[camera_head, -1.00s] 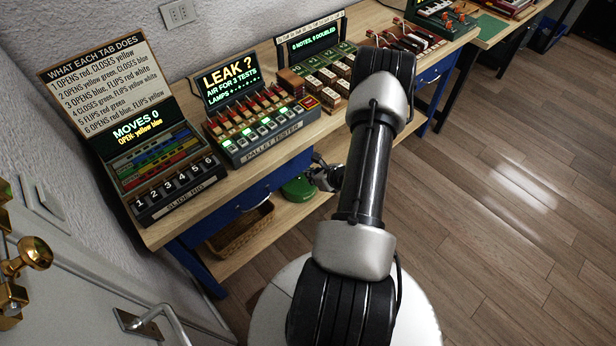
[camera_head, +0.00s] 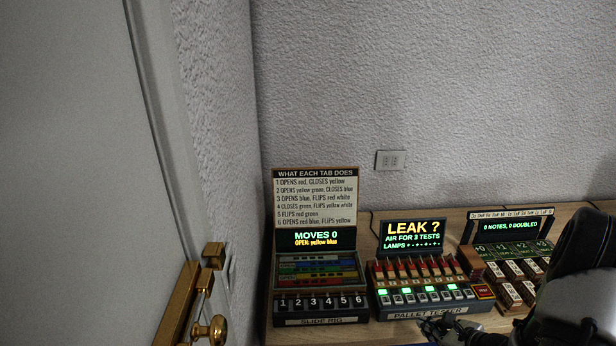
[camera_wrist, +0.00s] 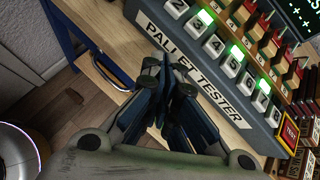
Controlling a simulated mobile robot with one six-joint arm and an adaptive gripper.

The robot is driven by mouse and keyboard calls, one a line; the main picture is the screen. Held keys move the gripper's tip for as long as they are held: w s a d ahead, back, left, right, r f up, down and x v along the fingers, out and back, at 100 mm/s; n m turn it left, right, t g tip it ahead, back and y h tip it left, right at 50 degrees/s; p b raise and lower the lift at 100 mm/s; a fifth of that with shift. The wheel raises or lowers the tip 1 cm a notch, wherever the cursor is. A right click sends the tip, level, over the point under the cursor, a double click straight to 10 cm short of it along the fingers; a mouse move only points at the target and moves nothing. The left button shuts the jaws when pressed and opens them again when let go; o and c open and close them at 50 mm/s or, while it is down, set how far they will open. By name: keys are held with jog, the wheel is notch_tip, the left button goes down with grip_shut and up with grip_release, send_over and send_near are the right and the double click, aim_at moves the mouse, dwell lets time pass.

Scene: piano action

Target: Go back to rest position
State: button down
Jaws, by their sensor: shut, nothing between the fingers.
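My gripper (camera_wrist: 168,85) is shut and empty in the wrist view. Its fingertips are together in front of the pallet tester (camera_wrist: 196,72), above the bench edge; I cannot tell whether they touch it. In the head view my gripper (camera_head: 440,326) shows only partly at the bottom edge, in front of the pallet tester (camera_head: 428,310). My dark arm link fills the lower right corner of the head view.
The slide rig (camera_head: 320,303) stands left of the tester, its sign reading "MOVES 0". A notes device (camera_head: 513,250) stands to the right. A door with a brass knob (camera_head: 210,330) is at the left. A wall socket (camera_head: 390,160) is above the bench.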

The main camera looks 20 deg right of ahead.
jog(key=a+r+n+g+y, duration=0.2)
jog(key=a+r+n, duration=0.65)
jog(key=a, duration=0.35)
jog(key=a+r+n+g+y, duration=0.25)
jog(key=a+r+n, duration=0.45)
jog(key=a+r, duration=0.4)
jog(key=s+a+r+n+g+h, duration=0.1)
jog(key=s+a+r+n+g, duration=0.1)
jog(key=s+a+r+n, duration=0.4)
jog(key=s+r+n+h, duration=0.2)
jog(key=s+n+h, duration=0.3)
jog(key=s+n, duration=0.5)
jog(key=shift+s+a+r+t, duration=0.15)
jog(key=shift+s+a+t, duration=0.1)
jog(key=shift+a+t, duration=0.2)
jog(key=shift+d, duration=0.15)
